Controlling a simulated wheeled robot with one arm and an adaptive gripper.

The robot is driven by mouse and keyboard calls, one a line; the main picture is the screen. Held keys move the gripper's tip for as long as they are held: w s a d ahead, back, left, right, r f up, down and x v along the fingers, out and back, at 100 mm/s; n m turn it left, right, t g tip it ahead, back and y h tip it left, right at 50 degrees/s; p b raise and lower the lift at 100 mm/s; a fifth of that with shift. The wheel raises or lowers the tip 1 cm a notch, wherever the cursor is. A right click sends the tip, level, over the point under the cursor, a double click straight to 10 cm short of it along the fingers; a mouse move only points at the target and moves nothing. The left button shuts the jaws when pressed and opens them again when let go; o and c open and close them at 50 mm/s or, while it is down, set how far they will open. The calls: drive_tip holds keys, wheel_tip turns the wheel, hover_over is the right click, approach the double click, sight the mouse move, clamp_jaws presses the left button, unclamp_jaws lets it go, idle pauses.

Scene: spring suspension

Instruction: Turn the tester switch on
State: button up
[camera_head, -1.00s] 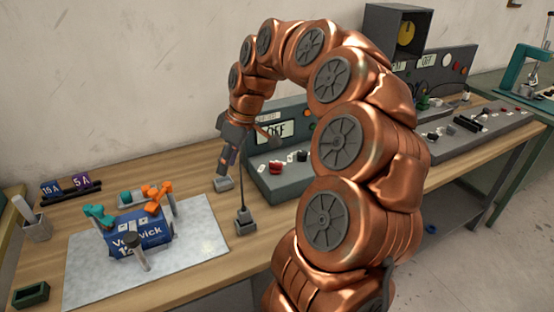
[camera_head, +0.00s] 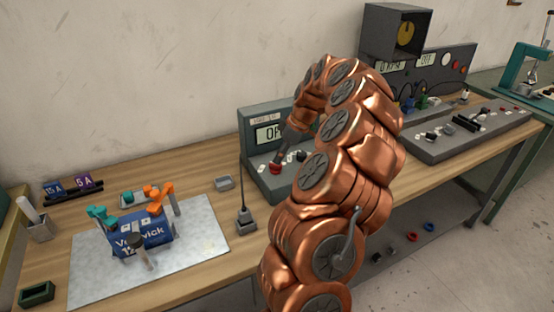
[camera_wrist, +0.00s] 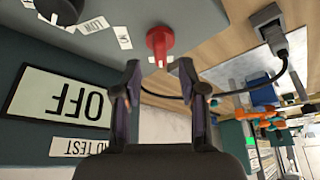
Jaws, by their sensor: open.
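The grey tester (camera_head: 262,183) stands on the bench against the wall. Its display (camera_head: 268,132) is partly covered by my arm; in the wrist view the display (camera_wrist: 62,103) appears upside down and reads OFF. A red knob switch (camera_head: 275,169) sits on the tester's sloping panel. In the wrist view the red knob (camera_wrist: 158,43) is just beyond the fingertips, roughly centred between them. My gripper (camera_wrist: 158,75) is open and empty, its fingers pointing at the knob; I see no clear contact.
A black knob (camera_wrist: 60,10) is beside the red one. A blue battery (camera_head: 140,235) with teal and orange clamps sits on a pale mat (camera_head: 205,240).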

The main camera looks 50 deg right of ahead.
sight(276, 167)
drive_tip(key=shift+p+x, duration=0.5)
drive_tip(key=shift+x, duration=1.45)
drive_tip(key=shift+c, duration=0.2)
clamp_jaws()
